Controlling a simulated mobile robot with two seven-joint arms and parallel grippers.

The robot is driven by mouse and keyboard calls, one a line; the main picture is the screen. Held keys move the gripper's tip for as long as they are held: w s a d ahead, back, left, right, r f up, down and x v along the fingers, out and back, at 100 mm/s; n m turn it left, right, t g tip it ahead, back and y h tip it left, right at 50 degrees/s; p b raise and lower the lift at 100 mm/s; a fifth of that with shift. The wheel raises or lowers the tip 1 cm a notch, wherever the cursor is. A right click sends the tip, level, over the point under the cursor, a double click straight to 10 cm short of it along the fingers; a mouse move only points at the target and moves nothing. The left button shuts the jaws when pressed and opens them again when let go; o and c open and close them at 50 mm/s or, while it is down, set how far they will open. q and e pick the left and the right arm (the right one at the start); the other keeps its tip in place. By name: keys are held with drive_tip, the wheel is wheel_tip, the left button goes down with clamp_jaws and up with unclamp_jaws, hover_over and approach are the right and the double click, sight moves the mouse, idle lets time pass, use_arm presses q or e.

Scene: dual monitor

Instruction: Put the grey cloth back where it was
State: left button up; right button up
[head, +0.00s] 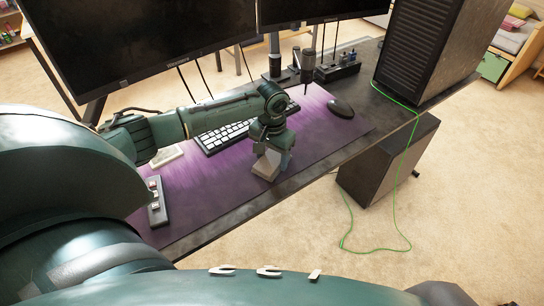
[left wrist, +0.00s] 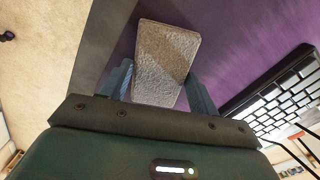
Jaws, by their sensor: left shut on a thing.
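The grey cloth (left wrist: 165,55) is a flat, rough-textured rectangular piece between the two fingers of my left gripper in the left wrist view. My left gripper (head: 274,158) points down over the near right part of the purple desk mat (head: 205,195) and is shut on the cloth. I cannot tell whether the cloth touches the mat. My right gripper is out of view.
A white-keyed keyboard (head: 226,136) lies just behind the gripper, and a black mouse (head: 340,108) lies to the right. A dark control box (head: 156,202) and a pale item (head: 166,156) lie left. Two monitors (head: 130,40) stand behind.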

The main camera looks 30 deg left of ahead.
sight(272, 159)
use_arm(q)
drive_tip(key=shift+f, duration=0.2)
drive_tip(key=o, duration=0.9)
wheel_tip(272, 159, up, 12)
drive_tip(key=p, duration=0.1)
drive_tip(key=s+d+f+m+t+h, duration=0.25)
drive_tip(key=d+f, duration=0.35)
drive_tip(key=d, duration=0.3)
drive_tip(key=s+d+f+m+t+h, duration=0.1)
drive_tip(key=s+d+f+t+h, duration=0.1)
drive_tip(key=s+d+f, duration=0.35)
drive_tip(key=s+d+t, duration=0.1)
drive_tip(key=s+t, duration=0.1)
drive_tip(key=s, duration=0.1)
drive_tip(key=s+d+t, duration=0.1)
drive_tip(key=s+t, duration=0.1)
drive_tip(key=s, duration=0.2)
drive_tip(key=s+d+t, duration=0.1)
drive_tip(key=s+t, duration=0.2)
drive_tip(key=shift+s+d, duration=0.1)
drive_tip(key=shift+s, duration=0.25)
